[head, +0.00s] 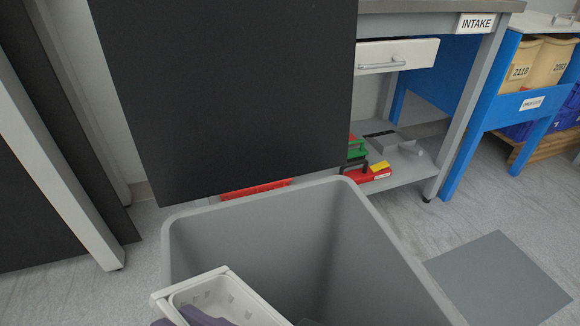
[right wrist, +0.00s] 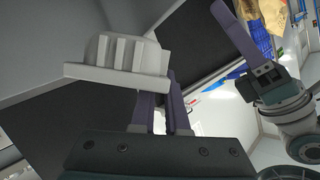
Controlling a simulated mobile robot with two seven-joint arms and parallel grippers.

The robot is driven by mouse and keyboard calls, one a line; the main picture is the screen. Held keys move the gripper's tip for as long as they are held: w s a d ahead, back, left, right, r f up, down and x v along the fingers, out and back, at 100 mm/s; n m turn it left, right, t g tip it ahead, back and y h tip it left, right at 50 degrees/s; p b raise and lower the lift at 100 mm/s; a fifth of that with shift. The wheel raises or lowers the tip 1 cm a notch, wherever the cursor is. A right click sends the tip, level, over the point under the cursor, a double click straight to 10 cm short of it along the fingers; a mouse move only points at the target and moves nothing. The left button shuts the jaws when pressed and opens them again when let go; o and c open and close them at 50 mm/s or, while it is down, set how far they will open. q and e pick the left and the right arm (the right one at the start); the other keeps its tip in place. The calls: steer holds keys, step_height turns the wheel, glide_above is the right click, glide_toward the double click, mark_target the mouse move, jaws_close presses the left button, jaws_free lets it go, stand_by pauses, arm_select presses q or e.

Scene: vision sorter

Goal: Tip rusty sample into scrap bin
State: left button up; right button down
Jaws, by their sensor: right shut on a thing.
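A white tray (head: 225,296) with a pale inside and small marks on its floor is at the bottom of the head view, at the mouth of the grey bin (head: 190,218). No rusty sample shows in the visible part of the tray. In the right wrist view my right gripper (right wrist: 163,85), with purple fingers, is shut on the white tray (right wrist: 120,77), gripping it near its edge. My left gripper (right wrist: 240,35) shows only partly at the upper right of that view; its jaw gap is unclear. The bin's floor is hidden.
A large black panel (head: 230,90) stands behind the bin. An INTAKE bench (head: 430,22) has a drawer (head: 397,56) and a low shelf with red and green boxes. A blue rack (head: 520,75) with tan bins is at the right. A grey floor mat (head: 498,280) lies right of the bin.

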steer(key=s+a+n+p, duration=0.1)
steer(key=p, duration=0.1)
steer(key=s+a+r+n+t+h+p, duration=0.1)
steer(key=s+p, duration=0.1)
steer(key=shift+a+p, duration=0.3)
steer(key=shift+a, duration=0.05)
steer(key=shift+s+a+f+n+t+h, duration=0.5)
steer(key=shift+s+a+f+n, duration=0.45)
steer(key=shift+n, duration=0.25)
